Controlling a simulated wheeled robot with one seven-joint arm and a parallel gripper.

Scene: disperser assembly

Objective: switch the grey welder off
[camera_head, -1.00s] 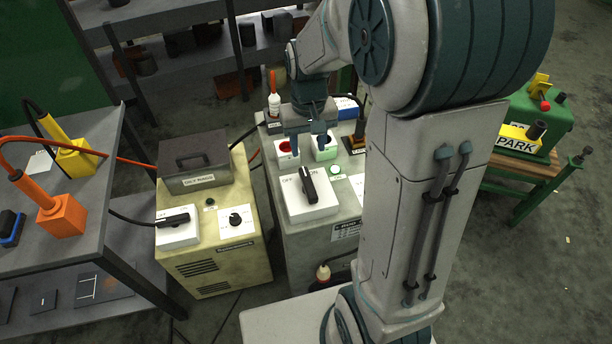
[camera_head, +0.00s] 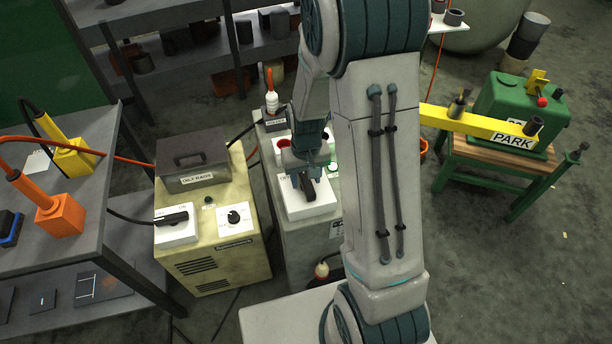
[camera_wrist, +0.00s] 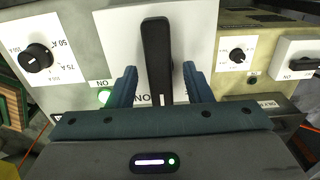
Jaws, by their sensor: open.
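The grey welder (camera_head: 303,238) stands in the middle of the head view, partly hidden by my arm. Its switch is a black lever (camera_wrist: 157,45) on a white plate (camera_wrist: 205,28). In the wrist view the lever's white-marked end lies by the ON lettering. The green lamp (camera_wrist: 104,96) beside it is lit. My gripper (camera_wrist: 159,72) is open, with one finger on each side of the lever and a gap visible on both sides. In the head view my gripper (camera_head: 305,178) is over the switch plate and hides part of the lever (camera_head: 308,190).
A yellowish welder (camera_head: 215,262) with its own switch (camera_head: 176,220) and a dark box (camera_head: 192,160) on top stands to the left. A grey table (camera_head: 95,215) is farther left.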

